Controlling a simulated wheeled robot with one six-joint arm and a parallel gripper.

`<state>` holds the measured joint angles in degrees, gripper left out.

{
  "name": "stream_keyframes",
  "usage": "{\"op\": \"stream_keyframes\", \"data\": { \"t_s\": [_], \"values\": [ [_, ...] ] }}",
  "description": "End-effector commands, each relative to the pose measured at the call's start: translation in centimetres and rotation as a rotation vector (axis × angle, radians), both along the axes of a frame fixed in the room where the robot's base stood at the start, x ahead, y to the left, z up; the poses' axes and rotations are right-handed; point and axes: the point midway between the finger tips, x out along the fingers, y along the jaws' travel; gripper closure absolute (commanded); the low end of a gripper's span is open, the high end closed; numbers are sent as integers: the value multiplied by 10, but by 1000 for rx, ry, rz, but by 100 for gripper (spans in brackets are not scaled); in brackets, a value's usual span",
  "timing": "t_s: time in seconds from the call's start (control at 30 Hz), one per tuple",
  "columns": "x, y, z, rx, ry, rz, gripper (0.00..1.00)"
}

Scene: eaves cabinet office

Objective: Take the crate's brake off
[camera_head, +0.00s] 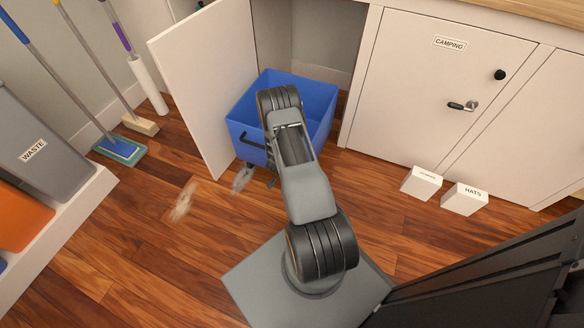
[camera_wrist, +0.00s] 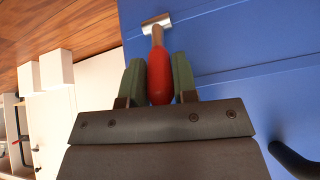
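The blue crate (camera_head: 317,98) stands on the floor at the open cabinet bay, with a dark handle bar (camera_head: 258,143) on its front. My arm hides part of that front. In the wrist view the blue wall (camera_wrist: 240,55) fills the upper right. A red lever grip (camera_wrist: 160,78) on a wooden-coloured stem runs from a metal bracket (camera_wrist: 156,22) on the wall. My gripper (camera_wrist: 160,75) has its two green fingers on either side of the red grip, apparently touching it. In the head view my gripper is hidden behind my arm.
An open white door (camera_head: 205,90) stands left of the crate. The closed camping cabinet (camera_head: 425,95) is to the right. Two small white boxes (camera_head: 422,182) (camera_head: 465,198) lie on the floor there. Brooms and a waste bin (camera_head: 40,150) are at left. The floor between is mostly clear.

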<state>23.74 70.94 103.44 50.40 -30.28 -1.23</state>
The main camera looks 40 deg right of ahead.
Motion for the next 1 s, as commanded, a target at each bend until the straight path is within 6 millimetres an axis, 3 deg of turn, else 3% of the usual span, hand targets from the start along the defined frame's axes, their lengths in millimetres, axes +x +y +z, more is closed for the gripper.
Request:
{"op": "stream_keyframes", "data": {
  "t_s": [0.23,0.57,1.0],
  "values": [
    [0,0,0,-1,0,0,49],
    [-1,3,7,-2,-1,1,49],
    [-18,46,77,-2,-1,3,49]
  ]
}}
